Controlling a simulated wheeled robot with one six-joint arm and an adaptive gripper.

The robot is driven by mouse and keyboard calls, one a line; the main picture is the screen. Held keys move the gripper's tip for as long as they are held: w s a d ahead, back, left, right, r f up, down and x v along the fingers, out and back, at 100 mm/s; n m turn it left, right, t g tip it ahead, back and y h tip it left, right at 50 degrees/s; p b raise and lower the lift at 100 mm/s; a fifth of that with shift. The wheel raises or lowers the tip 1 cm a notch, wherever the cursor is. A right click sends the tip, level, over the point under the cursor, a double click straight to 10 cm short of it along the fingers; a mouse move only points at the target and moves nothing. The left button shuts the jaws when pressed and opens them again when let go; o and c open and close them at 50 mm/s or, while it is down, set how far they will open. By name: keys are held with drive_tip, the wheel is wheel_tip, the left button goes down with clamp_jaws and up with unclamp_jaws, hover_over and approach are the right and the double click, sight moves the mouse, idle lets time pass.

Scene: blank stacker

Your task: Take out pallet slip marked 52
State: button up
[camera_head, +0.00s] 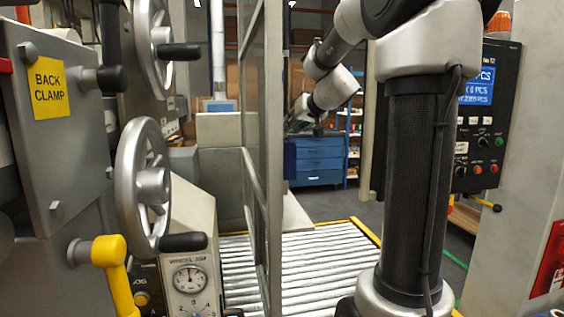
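No pallet slip marked 52 can be made out in the head view. My gripper (293,123) is small and dark at the end of my arm, in the middle of the view, in front of a blue drawer cabinet in the background. Its fingers are too small and dark to tell whether they are open or shut. I see nothing clearly held in it.
A machine with grey handwheels (146,187), a yellow "BACK CLAMP" label (49,87) and a dial gauge (188,279) fills the left. A framed guard panel (272,150) stands in the middle. A roller conveyor (318,262) lies low behind. A control panel (487,120) stands right.

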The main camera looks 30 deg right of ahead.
drive_tip(key=x, duration=0.5)
drive_tip(key=shift+w+a, duration=0.15)
drive_tip(key=shift+w, duration=0.15)
drive_tip(key=shift+c, duration=0.4)
clamp_jaws()
drive_tip(key=shift+r, duration=0.1)
